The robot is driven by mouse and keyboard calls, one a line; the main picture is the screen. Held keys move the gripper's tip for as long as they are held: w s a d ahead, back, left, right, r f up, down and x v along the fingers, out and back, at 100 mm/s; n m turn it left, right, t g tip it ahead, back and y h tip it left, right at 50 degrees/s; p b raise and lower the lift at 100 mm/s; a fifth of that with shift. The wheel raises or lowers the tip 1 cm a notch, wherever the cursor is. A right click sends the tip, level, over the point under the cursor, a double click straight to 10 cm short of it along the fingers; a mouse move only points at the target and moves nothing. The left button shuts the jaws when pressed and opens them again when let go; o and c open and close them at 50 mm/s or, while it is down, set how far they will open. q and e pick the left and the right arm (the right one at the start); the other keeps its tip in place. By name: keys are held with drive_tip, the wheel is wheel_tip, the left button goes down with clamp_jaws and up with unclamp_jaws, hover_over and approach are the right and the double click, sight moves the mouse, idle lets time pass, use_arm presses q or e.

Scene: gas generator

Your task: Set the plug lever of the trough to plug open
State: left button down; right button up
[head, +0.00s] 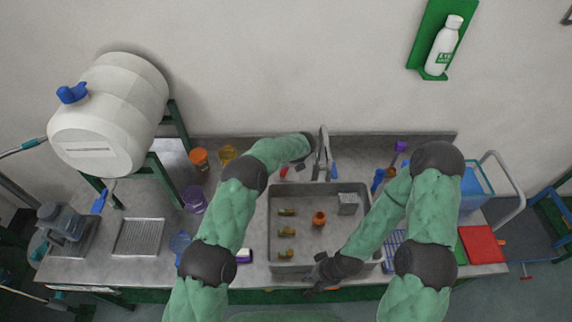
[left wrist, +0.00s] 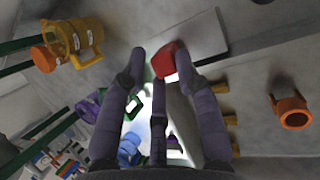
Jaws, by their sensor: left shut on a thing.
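The grey trough (head: 273,240) is set in the counter at the middle of the head view, with a tall grey faucet (head: 324,150) behind it. A small red part (head: 284,172), which looks like the plug lever's handle, is at the trough's back left. In the left wrist view this red part (left wrist: 164,60) sits between the fingertips of my left gripper (left wrist: 161,62), which is shut on it. The lever's setting is unclear. My right gripper (head: 313,280) is over the trough's front edge, apart from the lever; its finger opening is too small to read.
An orange ring-shaped part (head: 319,219), several brass parts (head: 287,232) and a grey box (head: 348,203) lie in the trough. Orange (head: 199,158) and yellow (head: 228,154) containers stand left of my left forearm. A blue bin (head: 474,188) is at right.

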use_arm(q)
drive_tip(key=shift+s+d, duration=0.1)
drive_tip(key=shift+d, duration=0.1)
drive_tip(key=c, duration=1.1)
unclamp_jaws()
drive_tip(key=shift+d, duration=0.1)
drive_tip(key=shift+s+r, duration=0.1)
drive_tip(key=shift+r, duration=0.4)
drive_tip(key=v, duration=1.1)
drive_tip(key=shift+s+d+f, duration=0.1)
drive_tip(key=shift+s+d, duration=0.05)
